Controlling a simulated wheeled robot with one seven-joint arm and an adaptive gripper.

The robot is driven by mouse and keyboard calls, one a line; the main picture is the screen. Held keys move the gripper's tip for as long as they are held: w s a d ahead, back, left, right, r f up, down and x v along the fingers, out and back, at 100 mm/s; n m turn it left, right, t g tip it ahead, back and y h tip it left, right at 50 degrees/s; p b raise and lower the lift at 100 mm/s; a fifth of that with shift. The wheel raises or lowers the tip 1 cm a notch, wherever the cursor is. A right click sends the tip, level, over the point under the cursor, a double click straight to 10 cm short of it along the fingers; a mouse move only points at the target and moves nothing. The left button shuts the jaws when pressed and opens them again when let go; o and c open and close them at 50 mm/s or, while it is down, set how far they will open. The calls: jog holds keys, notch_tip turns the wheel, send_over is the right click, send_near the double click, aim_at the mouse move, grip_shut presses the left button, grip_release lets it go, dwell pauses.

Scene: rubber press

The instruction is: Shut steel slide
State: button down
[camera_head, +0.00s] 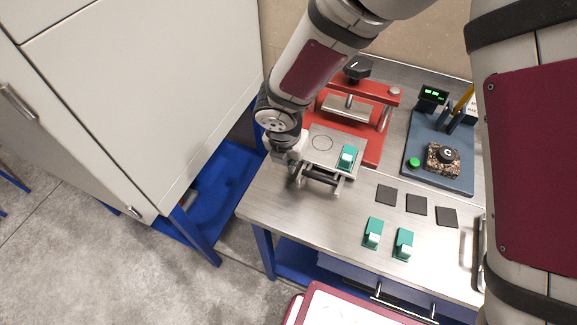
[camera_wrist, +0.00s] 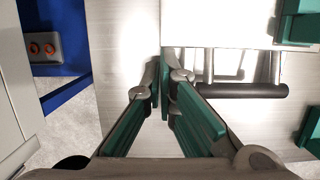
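The steel slide (camera_head: 336,144) sticks out of the front of the red press (camera_head: 376,150), so it stands pulled out. A round outline shows on its plate, and a green block with a white part (camera_head: 347,157) sits on its right side. Its bar handle (camera_head: 322,179) is at the front and shows dark in the wrist view (camera_wrist: 245,90). My gripper (camera_head: 297,172) points down at the slide's left front corner. In the wrist view my fingertips (camera_wrist: 165,90) are drawn together just left of the plate and handle. They hold nothing, and I cannot tell whether they touch the slide.
Three dark squares (camera_head: 416,205) and two more green blocks (camera_head: 373,233) lie on the metal bench (camera_head: 330,222). A blue-grey device with a green display (camera_head: 433,97) stands right of the press. A light cabinet (camera_head: 140,90) stands left. The bench before the handle is clear.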

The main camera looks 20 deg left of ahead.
jog(key=w+b, duration=0.1)
jog(key=w, duration=0.2)
jog(key=w+b, duration=0.1)
jog(key=w, duration=0.2)
jog(key=shift+w+f, duration=0.2)
jog(key=shift+w, duration=0.15)
jog(key=shift+w+r, duration=0.1)
jog(key=shift+w, duration=0.35)
jog(key=shift+r, duration=0.1)
